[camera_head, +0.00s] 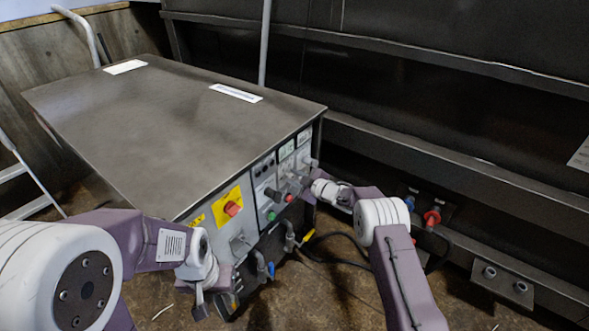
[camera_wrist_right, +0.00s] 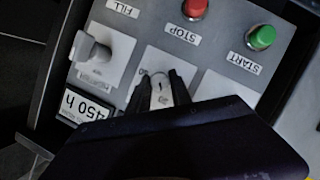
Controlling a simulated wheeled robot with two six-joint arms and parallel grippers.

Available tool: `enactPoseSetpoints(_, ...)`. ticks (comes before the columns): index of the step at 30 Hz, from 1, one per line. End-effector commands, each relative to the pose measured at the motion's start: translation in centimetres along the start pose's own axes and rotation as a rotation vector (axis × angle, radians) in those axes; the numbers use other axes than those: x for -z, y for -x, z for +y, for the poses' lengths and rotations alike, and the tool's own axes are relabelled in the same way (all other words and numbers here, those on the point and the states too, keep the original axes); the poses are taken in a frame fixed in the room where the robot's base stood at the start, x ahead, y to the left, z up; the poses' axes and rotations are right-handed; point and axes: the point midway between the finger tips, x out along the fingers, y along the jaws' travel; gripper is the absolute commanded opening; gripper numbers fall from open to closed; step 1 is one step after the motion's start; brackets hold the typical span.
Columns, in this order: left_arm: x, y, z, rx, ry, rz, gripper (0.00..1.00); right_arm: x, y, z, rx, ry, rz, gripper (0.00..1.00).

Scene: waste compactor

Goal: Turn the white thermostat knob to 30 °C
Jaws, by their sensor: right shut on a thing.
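The white thermostat knob (camera_wrist_right: 160,98) sits on a pale dial plate in the right wrist view, where the panel appears upside down. The dark fingers of my right gripper (camera_wrist_right: 162,88) are shut on it, one on each side. Part of the dial scale is hidden by the fingers, and the set temperature cannot be read. In the head view my right arm reaches the control panel (camera_head: 268,195) from the right. My left gripper (camera_head: 215,303) hangs low in front of the cabinet, pointing down; its finger opening is unclear.
A second grey knob (camera_wrist_right: 96,48) stands beside the held one, with an hour counter (camera_wrist_right: 86,107) close by. A red STOP button (camera_wrist_right: 194,8) and green START button (camera_wrist_right: 262,37) are on the same panel. Hoses and a yellow-ended cable (camera_head: 308,237) hang below the panel.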

Motion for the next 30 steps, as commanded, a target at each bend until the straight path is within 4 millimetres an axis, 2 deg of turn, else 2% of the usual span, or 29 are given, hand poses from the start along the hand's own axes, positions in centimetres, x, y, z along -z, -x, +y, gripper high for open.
enactPoseSetpoints(1,0.1,0.8,0.0,0.0,0.0,0.0,0.36,0.2,0.1,0.2,0.009,-0.021,-0.002,0.0)
enactPoseSetpoints(8,0.2,1.8,0.0,0.0,0.0,0.0,0.36,0.0,0.0,0.1,0.037,-0.088,-0.001,0.0)
enactPoseSetpoints(25,0.2,1.9,0.0,0.0,0.0,0.0,0.36,-0.1,0.0,-0.1,0.047,-0.112,-0.001,0.0)
enactPoseSetpoints(26,0.2,1.9,0.0,0.0,0.0,0.0,0.36,-0.1,0.0,-0.1,0.047,-0.112,-0.001,0.34)
enactPoseSetpoints(27,0.2,1.9,0.0,0.0,0.0,0.0,0.36,-0.1,0.0,-0.1,0.047,-0.112,-0.001,0.45)
enactPoseSetpoints(30,0.2,1.9,0.0,0.0,0.0,0.0,0.36,-0.1,0.0,0.0,0.046,-0.112,-0.001,0.46)
